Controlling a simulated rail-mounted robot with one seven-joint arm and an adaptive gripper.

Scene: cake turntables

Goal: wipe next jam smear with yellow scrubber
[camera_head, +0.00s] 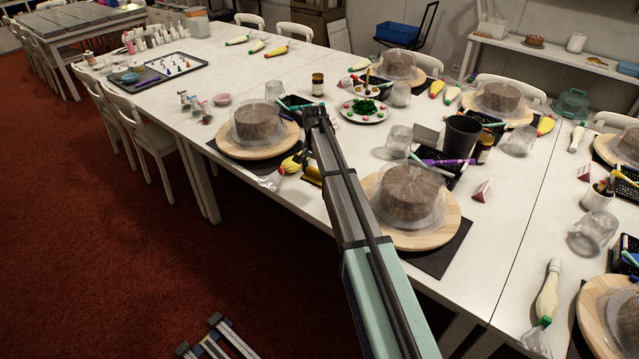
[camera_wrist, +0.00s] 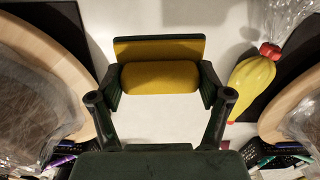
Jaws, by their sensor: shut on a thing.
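The yellow scrubber (camera_wrist: 160,76) sits between the two fingers of my gripper (camera_wrist: 160,88) in the wrist view, with a dark-edged yellow plate on its far side. The gripper is shut on it. In the head view the scrubber (camera_head: 312,176) shows as a small yellow block over the white table, between two cake turntables; my arm hides most of the gripper there. I cannot tell whether the scrubber touches the table. No jam smear can be made out in either view; the scrubber and arm may cover one.
A yellow piping bag (camera_wrist: 252,84) lies just right of the scrubber. Wooden turntables with wrapped cakes stand left (camera_head: 233,147) and right (camera_head: 447,232). A dark cup (camera_head: 461,136) and jars stand behind. A bare white strip of table (camera_wrist: 150,115) lies around the scrubber.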

